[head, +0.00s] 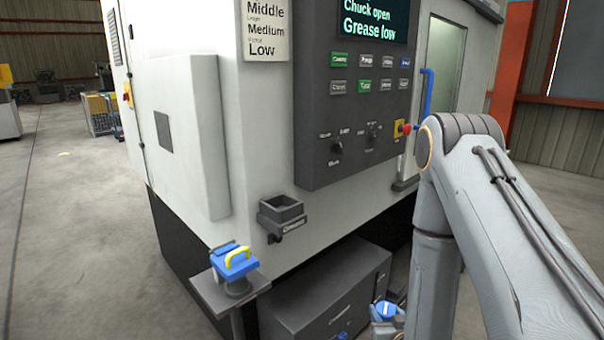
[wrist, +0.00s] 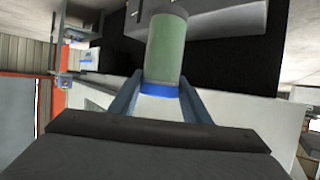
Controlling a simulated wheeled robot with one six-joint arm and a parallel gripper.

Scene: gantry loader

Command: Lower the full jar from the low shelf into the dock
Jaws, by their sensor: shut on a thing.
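The full jar (wrist: 166,48) has a clear wall with green contents and a blue lid. In the wrist view my gripper (wrist: 161,82) has one finger on each side of the lid and is shut on it. In the head view the jar's blue lid (head: 386,309) shows low, just left of my forearm; its body is hardly visible there. A dark, open-topped square holder (head: 282,212) with a small label sticks out of the machine front; it may be the dock. It is up and left of my gripper, apart from the jar, and looks empty. I cannot make out the low shelf.
A grey cabinet (head: 325,290) stands low under the machine, left of the jar. A post stand (head: 212,292) bears a blue piece with a yellow handle (head: 240,258). The control panel (head: 352,110) reads "Chuck open" and "Grease low".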

